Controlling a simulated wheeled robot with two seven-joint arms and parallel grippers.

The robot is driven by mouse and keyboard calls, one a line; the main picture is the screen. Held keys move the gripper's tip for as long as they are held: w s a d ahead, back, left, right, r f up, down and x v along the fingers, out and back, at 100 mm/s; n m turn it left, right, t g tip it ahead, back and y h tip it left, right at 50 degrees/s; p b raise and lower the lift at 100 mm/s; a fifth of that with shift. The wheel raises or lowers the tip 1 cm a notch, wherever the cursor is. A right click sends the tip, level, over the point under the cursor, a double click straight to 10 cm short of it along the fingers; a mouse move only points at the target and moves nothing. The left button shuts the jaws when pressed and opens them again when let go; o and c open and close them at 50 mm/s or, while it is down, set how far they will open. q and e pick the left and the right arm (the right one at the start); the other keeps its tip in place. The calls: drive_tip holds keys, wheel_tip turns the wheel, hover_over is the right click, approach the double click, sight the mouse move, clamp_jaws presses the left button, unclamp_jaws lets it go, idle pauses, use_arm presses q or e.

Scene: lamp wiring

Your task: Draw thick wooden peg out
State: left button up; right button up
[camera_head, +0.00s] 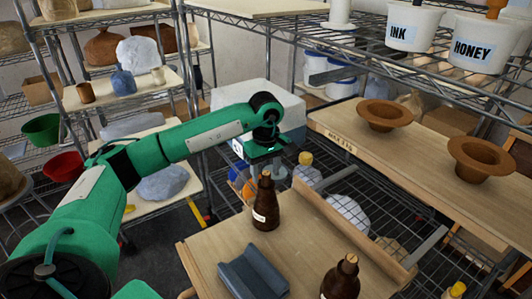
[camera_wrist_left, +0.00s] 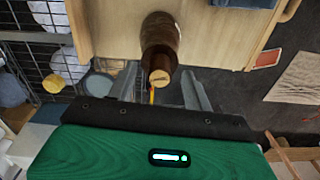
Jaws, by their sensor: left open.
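A dark brown bottle (camera_head: 265,212) with a white label stands upright on the wooden table. A wooden peg (camera_head: 266,174) sits in its neck. In the left wrist view the peg's round end (camera_wrist_left: 160,79) shows between the finger tips, with the bottle (camera_wrist_left: 158,40) behind it. My left gripper (camera_head: 266,172) is open, its fingers on either side of the peg and seemingly apart from it. A second brown bottle (camera_head: 342,280) with its own peg (camera_head: 350,260) stands at the front right. Which peg is thicker is hard to tell. My right gripper is not in view.
A blue-grey grooved block (camera_head: 252,274) lies on the table (camera_head: 205,252) near the bottles. A raised wooden ledge (camera_head: 350,232) runs along the table's right side. Two brown hat-like bowls (camera_head: 385,114) stand on the right shelf. White INK (camera_head: 412,28) and HONEY (camera_head: 484,44) tubs stand above.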

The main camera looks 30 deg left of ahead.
use_arm(q)
drive_tip(key=shift+f, duration=0.75)
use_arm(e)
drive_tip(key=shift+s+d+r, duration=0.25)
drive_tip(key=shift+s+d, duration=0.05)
use_arm(q)
drive_tip(key=shift+c, duration=0.4)
clamp_jaws()
drive_tip(key=shift+r, duration=0.35)
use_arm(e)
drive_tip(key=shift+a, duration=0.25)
use_arm(q)
drive_tip(key=shift+r+p, duration=0.3)
drive_tip(key=shift+r, duration=0.05)
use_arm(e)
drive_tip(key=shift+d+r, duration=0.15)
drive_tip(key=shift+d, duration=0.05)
